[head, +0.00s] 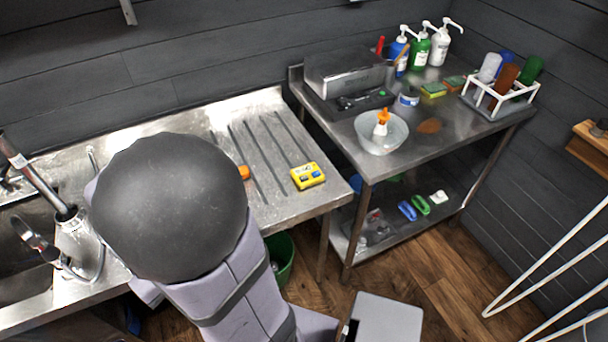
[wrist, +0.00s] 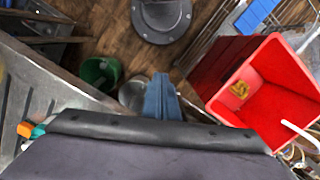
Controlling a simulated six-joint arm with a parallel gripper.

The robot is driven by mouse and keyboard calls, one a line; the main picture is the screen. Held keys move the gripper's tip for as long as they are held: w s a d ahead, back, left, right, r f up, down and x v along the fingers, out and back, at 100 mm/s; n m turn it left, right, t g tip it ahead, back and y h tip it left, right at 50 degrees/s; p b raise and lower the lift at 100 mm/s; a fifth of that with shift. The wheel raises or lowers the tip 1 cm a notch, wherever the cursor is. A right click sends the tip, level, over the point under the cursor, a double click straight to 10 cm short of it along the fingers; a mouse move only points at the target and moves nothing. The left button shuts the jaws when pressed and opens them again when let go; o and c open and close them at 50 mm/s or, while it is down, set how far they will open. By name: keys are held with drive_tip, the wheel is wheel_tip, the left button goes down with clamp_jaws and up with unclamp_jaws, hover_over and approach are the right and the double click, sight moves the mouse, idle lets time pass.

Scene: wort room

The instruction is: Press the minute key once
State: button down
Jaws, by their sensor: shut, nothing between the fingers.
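The yellow timer (head: 308,176) lies on the ribbed steel drainboard, near its right front edge, in the head view. It has a pale panel and small dark and blue parts on top; its key labels are too small to read, so I cannot tell which is the minute key. The timer is not recognisable in the wrist view. In the head view my arm's large dark round part hides the gripper.
An orange object (head: 244,172) lies left of the timer, partly behind my arm. The sink and tap (head: 45,245) are at left. A second steel table (head: 440,125) at right holds a bowl (head: 382,132) and bottles. A red bin (wrist: 265,95) and green bucket (wrist: 100,72) stand below.

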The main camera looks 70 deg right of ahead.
drive_tip(key=s+d+f+m+g+h+p, duration=0.1)
drive_tip(key=s+d+g+p, duration=0.1)
drive_tip(key=s+d, duration=0.9)
drive_tip(key=s+d+f+g+h+p, duration=0.1)
drive_tip(key=s+d+g+p, duration=0.15)
drive_tip(key=s+d, duration=0.85)
wheel_tip(320, 180, up, 6)
drive_tip(key=n+t+h, duration=0.4)
drive_tip(key=n+h, duration=0.3)
drive_tip(key=n, duration=0.5)
hover_over(302, 180)
drive_tip(key=shift+f, duration=0.15)
wheel_tip(302, 180, down, 8)
drive_tip(key=b, duration=0.6)
drive_tip(key=shift+f+b, duration=0.45)
drive_tip(key=shift+b, duration=0.35)
